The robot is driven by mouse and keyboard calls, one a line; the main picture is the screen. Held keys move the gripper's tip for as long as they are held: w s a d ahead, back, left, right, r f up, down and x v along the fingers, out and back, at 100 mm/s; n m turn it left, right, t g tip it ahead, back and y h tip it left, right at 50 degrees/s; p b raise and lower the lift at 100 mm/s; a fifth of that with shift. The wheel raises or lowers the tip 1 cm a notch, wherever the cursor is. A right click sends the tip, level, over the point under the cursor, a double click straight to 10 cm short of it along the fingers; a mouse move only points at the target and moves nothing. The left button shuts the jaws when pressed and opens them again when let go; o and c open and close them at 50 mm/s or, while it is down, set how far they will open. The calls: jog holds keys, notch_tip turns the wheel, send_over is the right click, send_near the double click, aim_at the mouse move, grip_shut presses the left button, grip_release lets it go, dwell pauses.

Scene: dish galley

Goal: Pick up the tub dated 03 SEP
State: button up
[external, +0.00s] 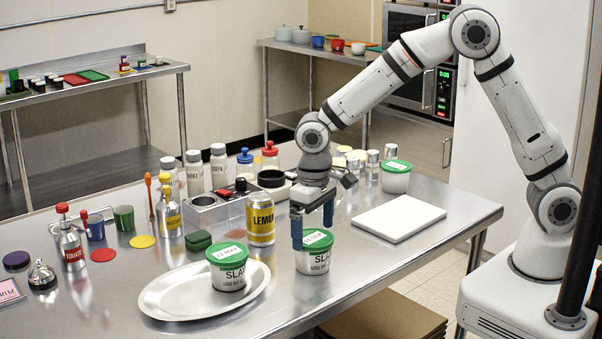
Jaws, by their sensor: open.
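Three white tubs with green lids are in view. One tub (310,262) stands on the steel table, its front marked SLAW with a use-by line. A second SLAW tub (226,277) stands on the oval platter, and a third tub (395,182) stands farther back on the right.
A yellow LEMON can (260,219) stands close to the left of my gripper. The oval platter (160,300) lies at front left and a white board (400,217) at right. Bottles and a steel holder (215,212) crowd the area behind. The table's front edge is close.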

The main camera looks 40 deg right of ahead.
jog(key=shift+f, duration=1.45)
jog(key=shift+c, duration=0.3)
jog(key=shift+r, duration=0.1)
jog(key=c, duration=1)
